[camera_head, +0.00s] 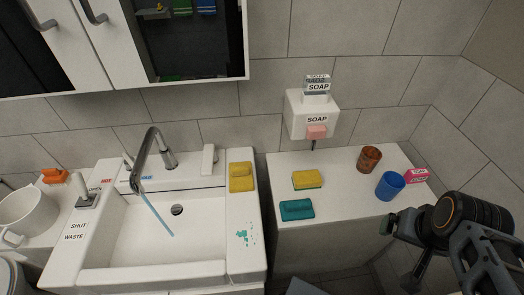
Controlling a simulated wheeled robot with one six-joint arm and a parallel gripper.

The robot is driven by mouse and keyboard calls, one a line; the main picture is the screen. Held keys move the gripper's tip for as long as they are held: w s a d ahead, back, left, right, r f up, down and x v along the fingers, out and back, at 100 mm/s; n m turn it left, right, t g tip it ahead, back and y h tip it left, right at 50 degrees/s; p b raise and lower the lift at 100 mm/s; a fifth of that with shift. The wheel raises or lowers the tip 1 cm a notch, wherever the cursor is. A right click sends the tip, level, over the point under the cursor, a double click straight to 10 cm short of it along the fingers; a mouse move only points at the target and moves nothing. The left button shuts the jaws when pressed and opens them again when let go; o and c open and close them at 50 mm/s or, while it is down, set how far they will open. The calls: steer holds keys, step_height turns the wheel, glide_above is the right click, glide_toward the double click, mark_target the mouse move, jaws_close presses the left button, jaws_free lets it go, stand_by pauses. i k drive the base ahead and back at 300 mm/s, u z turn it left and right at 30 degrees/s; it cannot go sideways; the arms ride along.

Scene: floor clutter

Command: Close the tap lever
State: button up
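The chrome tap (152,150) stands at the back of the white sink (125,250), left of centre. A thin blue stream of water (155,213) runs from its spout into the basin. HOT (107,182) and COLD (146,178) labels show by the spout. A slim pale handle (127,160) stands just left of the tap's neck; its exact position is hard to tell. My gripper (400,252) is at the lower right, far from the tap, with its dark fingers apart and nothing seen between them.
A lever (87,201) marked for waste stands left of the basin. Yellow (241,177) and teal (297,210) sponges, a brown cup (369,159) and a blue cup (390,186) lie right of it. A soap dispenser (312,112) and open cabinet (185,75) hang above.

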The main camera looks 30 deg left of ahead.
mark_target(207, 165)
steer(key=z, duration=0.05)
steer(key=k, duration=0.5)
steer(key=u, duration=1.1)
steer(key=k, duration=0.25)
steer(key=u, duration=0.55)
steer(key=i, duration=0.5)
steer(key=k, duration=0.25)
steer(key=z, duration=0.6)
steer(key=i, duration=0.35)
steer(key=u, duration=1.1)
